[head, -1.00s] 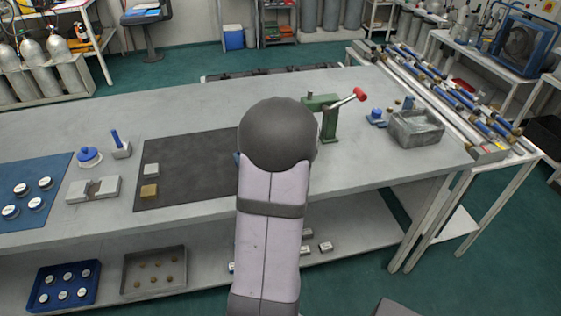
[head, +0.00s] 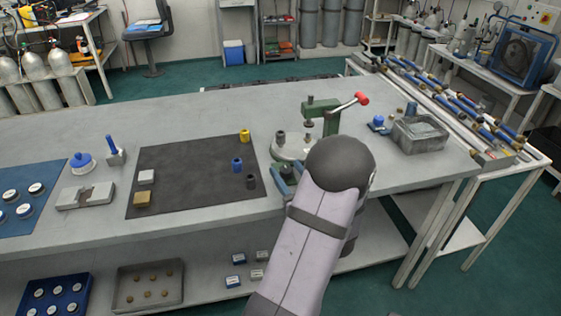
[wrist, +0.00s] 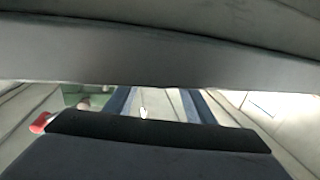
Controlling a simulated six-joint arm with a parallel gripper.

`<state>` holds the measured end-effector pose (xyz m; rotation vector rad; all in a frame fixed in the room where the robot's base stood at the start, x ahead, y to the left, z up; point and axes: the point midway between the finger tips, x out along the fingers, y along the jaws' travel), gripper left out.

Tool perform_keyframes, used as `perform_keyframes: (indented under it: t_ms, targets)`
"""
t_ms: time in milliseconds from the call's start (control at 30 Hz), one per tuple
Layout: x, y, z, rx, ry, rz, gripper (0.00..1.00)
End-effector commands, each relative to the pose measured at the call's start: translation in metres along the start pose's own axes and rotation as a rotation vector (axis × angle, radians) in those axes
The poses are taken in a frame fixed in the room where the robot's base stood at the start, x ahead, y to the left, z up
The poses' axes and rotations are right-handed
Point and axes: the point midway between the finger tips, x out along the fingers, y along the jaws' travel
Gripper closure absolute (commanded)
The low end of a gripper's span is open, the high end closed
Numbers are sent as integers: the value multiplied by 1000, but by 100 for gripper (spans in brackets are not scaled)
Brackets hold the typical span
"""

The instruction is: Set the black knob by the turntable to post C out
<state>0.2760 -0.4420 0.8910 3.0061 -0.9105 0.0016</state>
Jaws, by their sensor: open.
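A small black knob (head: 250,181) stands upright on the right edge of the dark mat, left of my gripper. A pale round turntable (head: 284,153) lies partly behind my arm. A dark grey cylinder (head: 280,137) stands at its back left rim; I cannot tell whether it is a knob or a post. No post letters are readable. My gripper (head: 288,178) has blue fingers, spread apart and empty, in front of the turntable and right of the black knob. In the wrist view, the fingers (wrist: 160,105) show apart with bare pale surface between them.
A blue knob (head: 237,164) and a yellow knob (head: 244,136) stand on the dark mat (head: 190,165). A green press (head: 322,108) with a red-tipped lever rises behind the turntable. A grey tray (head: 418,134) stands to the right. The mat's middle is clear.

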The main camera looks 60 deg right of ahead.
Motion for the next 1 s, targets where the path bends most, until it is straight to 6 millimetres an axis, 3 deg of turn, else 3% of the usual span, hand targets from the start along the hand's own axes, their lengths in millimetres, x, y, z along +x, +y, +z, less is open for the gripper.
perform_keyframes:
  t_ms: [200,400,767,933,1000]
  targets:
    - [30,-1,-1,1,0,-3,51]
    - [48,0,0,0,-1,-1,51]
    - [52,0,0,0,-1,1,51]
    - [52,0,0,0,-1,1,86]
    - [52,0,0,0,-1,1,92]
